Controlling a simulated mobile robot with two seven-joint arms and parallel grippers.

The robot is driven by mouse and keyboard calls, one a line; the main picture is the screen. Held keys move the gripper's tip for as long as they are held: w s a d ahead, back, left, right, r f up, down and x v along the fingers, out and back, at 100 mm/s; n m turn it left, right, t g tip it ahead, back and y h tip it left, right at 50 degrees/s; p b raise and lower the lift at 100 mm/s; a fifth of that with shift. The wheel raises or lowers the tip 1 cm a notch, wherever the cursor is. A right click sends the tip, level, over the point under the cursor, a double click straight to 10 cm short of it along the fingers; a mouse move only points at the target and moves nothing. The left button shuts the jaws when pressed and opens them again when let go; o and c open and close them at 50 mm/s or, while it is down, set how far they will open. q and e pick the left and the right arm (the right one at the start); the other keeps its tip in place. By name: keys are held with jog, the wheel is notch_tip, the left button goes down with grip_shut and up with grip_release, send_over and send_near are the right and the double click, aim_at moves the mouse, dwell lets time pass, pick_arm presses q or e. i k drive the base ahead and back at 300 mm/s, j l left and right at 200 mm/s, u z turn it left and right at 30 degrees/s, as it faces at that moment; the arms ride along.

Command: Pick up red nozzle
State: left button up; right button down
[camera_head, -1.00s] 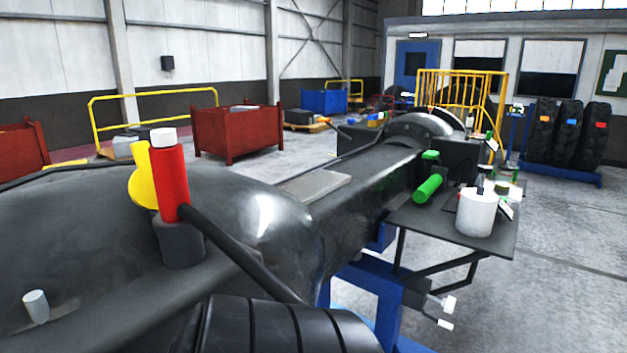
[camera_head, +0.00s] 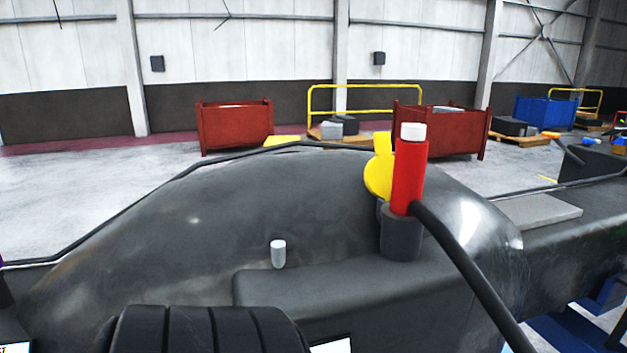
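The red nozzle (camera_head: 408,175) is an upright red cylinder with a white cap on top, right of the middle in the head view. Its lower end sits in a dark round holder (camera_head: 401,238) on the large dark grey casting (camera_head: 200,215). A black hose (camera_head: 470,275) runs from the nozzle's lower right side down to the bottom right. A yellow piece (camera_head: 379,175) stands just behind and left of the nozzle, partly hidden by it. Neither of my grippers can be made out in this view, and nothing is seen touching the nozzle.
A small pale peg (camera_head: 278,254) stands on the casting left of the holder. A dark cable (camera_head: 215,165) runs along the casting's back edge. Red bins (camera_head: 235,128) and a yellow rail (camera_head: 365,87) stand on the floor behind. A dark ribbed part fills the bottom left.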

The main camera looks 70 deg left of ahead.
aim_at(410, 159)
jog(key=j+u, duration=0.1)
jog(key=u, duration=1.55)
jog(key=l+u, duration=0.15)
jog(key=u, duration=0.85)
